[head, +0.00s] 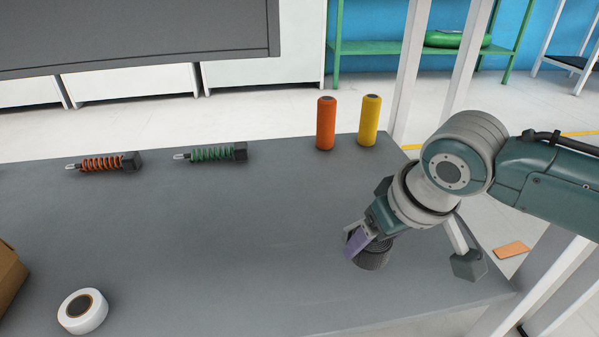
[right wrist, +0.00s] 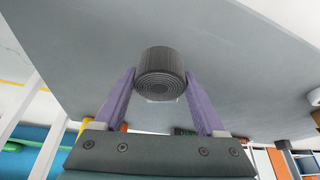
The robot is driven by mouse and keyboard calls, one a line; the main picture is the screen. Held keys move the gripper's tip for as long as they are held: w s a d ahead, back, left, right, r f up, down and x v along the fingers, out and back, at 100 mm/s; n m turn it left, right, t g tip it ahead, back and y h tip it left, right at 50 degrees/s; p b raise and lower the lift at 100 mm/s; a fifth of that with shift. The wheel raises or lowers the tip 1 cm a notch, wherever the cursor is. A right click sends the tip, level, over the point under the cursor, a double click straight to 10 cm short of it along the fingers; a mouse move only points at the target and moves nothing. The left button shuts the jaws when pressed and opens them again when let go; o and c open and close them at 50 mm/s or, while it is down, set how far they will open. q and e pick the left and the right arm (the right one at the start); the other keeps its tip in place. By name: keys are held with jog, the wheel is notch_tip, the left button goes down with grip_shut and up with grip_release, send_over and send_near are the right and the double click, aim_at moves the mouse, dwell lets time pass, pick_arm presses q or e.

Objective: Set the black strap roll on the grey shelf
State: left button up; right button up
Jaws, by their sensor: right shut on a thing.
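The black strap roll (head: 374,254) is at the right part of a grey tabletop (head: 230,225) in the head view. My right gripper (head: 357,243) is shut on it, with the purple fingers at its sides. In the right wrist view the roll (right wrist: 160,73) sits between the two fingertips (right wrist: 159,76), its spiral end facing the camera. I cannot tell whether the roll touches the surface below. A dark grey flat panel (head: 140,30) shows at the top left; I cannot tell whether it or the tabletop is the grey shelf. My left gripper is not in view.
Orange (head: 326,123) and yellow (head: 369,120) cylinders stand at the far edge. Orange (head: 103,163) and green (head: 213,153) spring shock absorbers lie farther left. A white tape roll (head: 82,311) and a cardboard box (head: 10,277) are near left. The tabletop's middle is clear.

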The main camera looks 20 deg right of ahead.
aim_at(365, 275)
notch_tip(365, 275, down, 5)
jog(key=b, duration=0.3)
jog(key=shift+f+b, duration=0.1)
jog(key=shift+b, duration=0.25)
jog(key=o, duration=1.4)
